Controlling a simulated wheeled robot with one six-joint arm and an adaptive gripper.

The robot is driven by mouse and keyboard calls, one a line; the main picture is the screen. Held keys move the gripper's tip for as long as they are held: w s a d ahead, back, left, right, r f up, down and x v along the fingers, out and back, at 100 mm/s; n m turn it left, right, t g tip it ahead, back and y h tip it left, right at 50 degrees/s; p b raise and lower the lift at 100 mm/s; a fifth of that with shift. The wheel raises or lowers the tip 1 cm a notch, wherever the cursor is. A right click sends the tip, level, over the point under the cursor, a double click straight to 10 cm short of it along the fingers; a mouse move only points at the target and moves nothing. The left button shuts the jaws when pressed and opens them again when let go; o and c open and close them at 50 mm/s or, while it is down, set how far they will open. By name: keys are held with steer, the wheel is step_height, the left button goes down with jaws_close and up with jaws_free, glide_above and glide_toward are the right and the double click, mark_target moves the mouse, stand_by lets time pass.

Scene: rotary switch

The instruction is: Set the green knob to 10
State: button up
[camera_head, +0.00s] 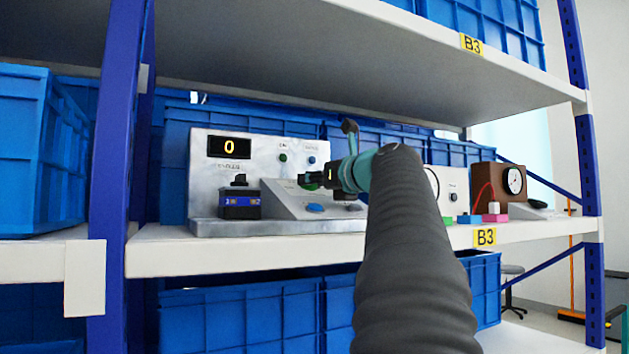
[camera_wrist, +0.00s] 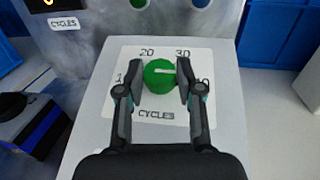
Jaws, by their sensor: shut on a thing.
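The green knob (camera_wrist: 158,84) sits on a white dial plate (camera_wrist: 119,68) marked CYCLES, with 20 and 30 above it. Numbers at the left and right are partly covered by my fingers. The white line on the knob points to the right in the wrist view. My gripper (camera_wrist: 161,75) is shut on the knob, one finger on each side. In the head view my gripper (camera_head: 312,181) reaches the sloped front of the grey panel (camera_head: 277,201), and the knob is mostly hidden there. The display (camera_head: 229,147) reads 0.
A black switch block (camera_head: 240,205) stands left of the slope, and a blue button (camera_head: 314,208) lies low on it. A brown box with a gauge (camera_head: 498,190) stands to the right. The upper shelf (camera_head: 380,60) hangs above; blue crates (camera_head: 240,320) fill the shelf below.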

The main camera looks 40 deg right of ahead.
steer(key=shift+w+d+r+n+g+y+p, duration=0.1)
steer(key=shift+r+n+g+y+p, duration=0.05)
steer(key=shift+n+y+p, duration=0.8)
steer(key=shift+s+d+r+n+g+y+p, duration=0.15)
steer(key=shift+n+y+p, duration=0.45)
steer(key=shift+p, duration=0.6)
steer(key=shift+w+d+r+n+g+y+p, duration=0.15)
steer(key=shift+n+y+p, duration=0.5)
steer(key=shift+y+p, duration=0.4)
steer(key=n+g+y+p, duration=0.1)
steer(key=n+y+p, duration=0.1)
steer(key=p, duration=0.2)
steer(key=shift+d+n+y+p, duration=0.1)
steer(key=shift+n+y+p, duration=0.35)
steer(key=shift+n+y, duration=0.15)
steer(key=shift+w+f+n+g+y, duration=0.1)
steer(key=shift+f+n+g+y, duration=0.25)
steer(key=shift+n+g+y, duration=0.55)
steer(key=shift+w+d+r+n+g+y, duration=0.1)
steer(key=shift+r+n+g+y, duration=0.1)
steer(key=shift+n+g+y, duration=0.4)
steer(key=shift+w+d+r+n+g+y, duration=0.15)
steer(key=shift+n+g+y, duration=0.2)
steer(key=shift+n, duration=0.45)
steer(key=shift+n+g+y, duration=0.25)
steer(key=shift+n+g, duration=0.05)
steer(key=shift+n, duration=0.1)
steer(key=shift+s+f+g, duration=0.15)
steer(key=shift+f+g, duration=0.15)
steer(key=shift+f, duration=0.25)
